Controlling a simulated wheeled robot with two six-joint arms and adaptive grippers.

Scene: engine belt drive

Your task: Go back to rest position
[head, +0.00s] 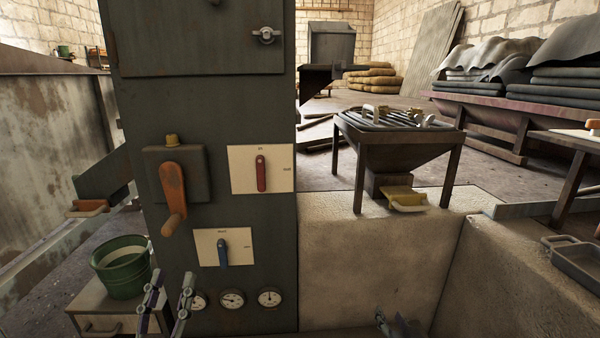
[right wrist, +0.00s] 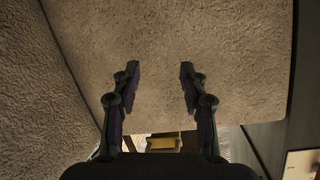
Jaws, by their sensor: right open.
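My left gripper (head: 172,276) shows at the bottom left of the head view, in front of the lower part of the dark cabinet. Its two fingers point up and stand apart with nothing between them. My right gripper (head: 383,318) shows only in part at the bottom edge of the head view, in front of the pale stone block. In the right wrist view my right gripper (right wrist: 159,72) is open and empty, with bare rough stone behind its fingers.
The dark cabinet (head: 213,110) carries an orange crank (head: 173,195), a red lever (head: 261,174), a blue lever (head: 222,252) and gauges. A green bucket (head: 121,270) stands left of my left gripper. The stone block (head: 365,265) lies below a hopper table (head: 400,145). A grey tray (head: 578,262) is far right.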

